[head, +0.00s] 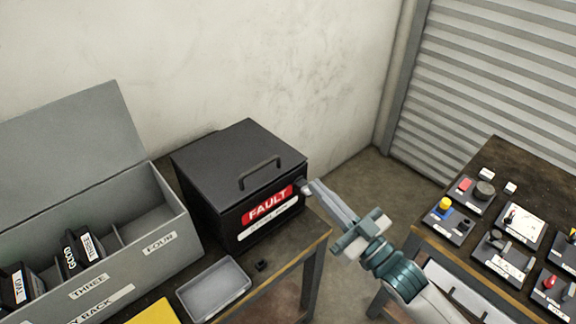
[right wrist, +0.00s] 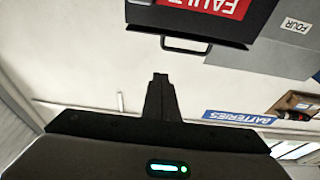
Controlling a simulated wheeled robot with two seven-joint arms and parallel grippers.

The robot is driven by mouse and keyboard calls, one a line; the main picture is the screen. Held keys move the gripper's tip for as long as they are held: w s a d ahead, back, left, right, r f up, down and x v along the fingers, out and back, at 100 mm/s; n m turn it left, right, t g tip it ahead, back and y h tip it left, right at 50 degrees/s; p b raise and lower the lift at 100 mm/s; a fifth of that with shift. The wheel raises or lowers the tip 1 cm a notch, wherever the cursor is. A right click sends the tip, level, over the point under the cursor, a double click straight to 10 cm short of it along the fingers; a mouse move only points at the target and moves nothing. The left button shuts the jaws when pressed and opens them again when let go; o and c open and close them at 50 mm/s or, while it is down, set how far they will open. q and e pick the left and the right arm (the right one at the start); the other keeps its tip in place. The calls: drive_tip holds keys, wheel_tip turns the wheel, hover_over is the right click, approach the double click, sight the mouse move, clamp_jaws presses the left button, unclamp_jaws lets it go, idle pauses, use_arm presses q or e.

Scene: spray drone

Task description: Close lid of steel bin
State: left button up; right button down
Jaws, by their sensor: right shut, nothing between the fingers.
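The dark steel bin (head: 222,215) with a red FAULT label stands on the left bench. Its lid (head: 235,150) lies flat across the top, with a bar handle (head: 260,172) on it, and looks down; I see no clear gap beneath it. The bin also shows upside down in the right wrist view (right wrist: 187,32). My right gripper (head: 305,187) is shut and empty, its fingertips by the bin's front right edge; I cannot tell whether they touch. In the right wrist view the fingertips (right wrist: 160,77) point toward the handle with a gap between. My left gripper is out of view.
A grey battery rack (head: 150,250) with its own lid (head: 70,140) raised stands left of the bin. A small grey tray (head: 214,288) lies in front. A second bench (head: 500,165) with several small panels is on the right. Floor shows between the benches.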

sight(279, 160)
drive_tip(key=p+x, duration=0.4)
drive_tip(key=x, duration=0.6)
drive_tip(key=shift+s+f+p, duration=0.1)
drive_tip(key=shift+f+p, duration=0.6)
drive_tip(key=shift+f, duration=1.35)
wheel_tip(279, 160, down, 3)
drive_tip(key=t+y+b, duration=0.1)
drive_tip(key=b, duration=0.5)
drive_tip(key=shift+r, duration=0.2)
drive_tip(key=shift+s+f+t+b, duration=0.1)
drive_tip(key=shift+t+b, duration=0.2)
drive_tip(key=shift+b, duration=0.45)
